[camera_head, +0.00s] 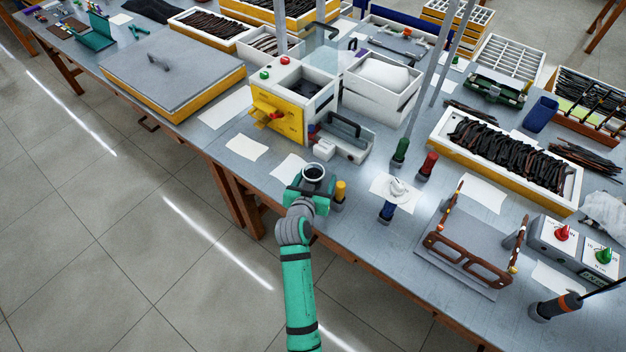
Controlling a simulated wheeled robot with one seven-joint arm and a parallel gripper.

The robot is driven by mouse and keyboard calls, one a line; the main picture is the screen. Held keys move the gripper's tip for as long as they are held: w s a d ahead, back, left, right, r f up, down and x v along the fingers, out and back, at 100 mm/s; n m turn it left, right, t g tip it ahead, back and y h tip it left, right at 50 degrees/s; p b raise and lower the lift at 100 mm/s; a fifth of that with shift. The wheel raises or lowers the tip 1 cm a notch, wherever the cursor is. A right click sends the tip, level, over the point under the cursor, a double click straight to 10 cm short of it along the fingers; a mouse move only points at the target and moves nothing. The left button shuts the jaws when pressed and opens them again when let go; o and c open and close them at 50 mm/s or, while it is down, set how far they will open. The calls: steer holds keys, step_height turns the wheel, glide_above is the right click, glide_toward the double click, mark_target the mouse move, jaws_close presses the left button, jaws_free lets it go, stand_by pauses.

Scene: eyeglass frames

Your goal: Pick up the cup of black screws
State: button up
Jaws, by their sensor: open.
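A small round cup (314,171) with a pale rim and a dark inside sits near the front edge of the grey workbench. Its contents are too small to make out as screws. My gripper (311,186), on the green arm reaching in from the bottom, is at the near side of the cup. The gripper is open. Its fingers and the cup's lower part overlap in this view, so I cannot tell whether they touch.
A yellow-topped bottle (340,191) stands close right of my gripper. A blue bottle (387,210) is further right. A white-and-yellow box (278,117) and a small grey device (343,142) stand behind. A brown eyeglass frame (468,262) lies at right. White paper lies left.

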mark_target(314, 172)
steer(key=shift+a+x, duration=0.25)
steer(key=shift+x, duration=0.95)
steer(key=shift+a+x, duration=0.25)
steer(key=shift+x, duration=0.95)
steer(key=shift+w, duration=0.2)
steer(key=c, duration=0.8)
steer(key=shift+a, duration=0.25)
steer(key=c, duration=0.5)
steer(key=shift+s+d+r, duration=0.1)
steer(key=shift+d+r, duration=0.1)
steer(key=shift+d, duration=0.15)
steer(key=r, duration=0.9)
steer(key=shift+a+r, duration=0.2)
steer(key=shift+r, duration=0.1)
